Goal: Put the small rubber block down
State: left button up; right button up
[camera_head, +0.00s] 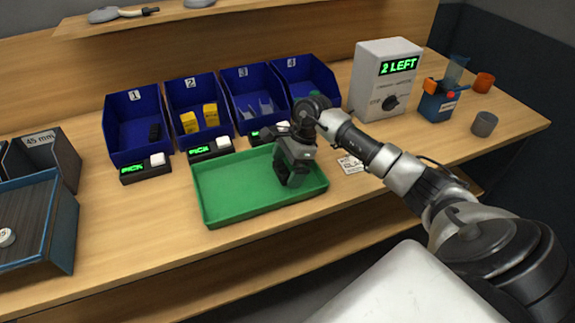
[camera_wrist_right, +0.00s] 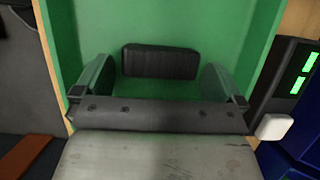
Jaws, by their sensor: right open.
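The small rubber block (camera_wrist_right: 160,62), black and ribbed, lies on the floor of the green tray in the right wrist view. The green tray (camera_head: 225,200) sits on the bench in the head view. My right gripper (camera_head: 289,182) points down into the right part of the tray. In the wrist view its two fingers (camera_wrist_right: 158,82) are spread apart, one on either side of the block, with gaps on both sides. The block is hidden behind the gripper in the head view. My left gripper is not in view.
Blue bins numbered 1 (camera_head: 127,142), 2 (camera_head: 184,132), 3 (camera_head: 243,117) and 4 (camera_head: 324,83) stand behind the tray. Bin 1 holds a dark block (camera_head: 154,132). A grey box reading "2 LEFT" (camera_head: 377,95) stands right. The tray's left part is empty.

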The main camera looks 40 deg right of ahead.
jog(key=shift+r, duration=0.1)
jog(key=shift+r+p, duration=0.25)
jog(key=shift+p, duration=0.1)
jog(key=b+v, duration=0.2)
jog(key=v, duration=0.9)
jog(key=shift+d+r, duration=0.3)
jog(key=shift+s, duration=0.1)
grip_shut()
dwell(0.7)
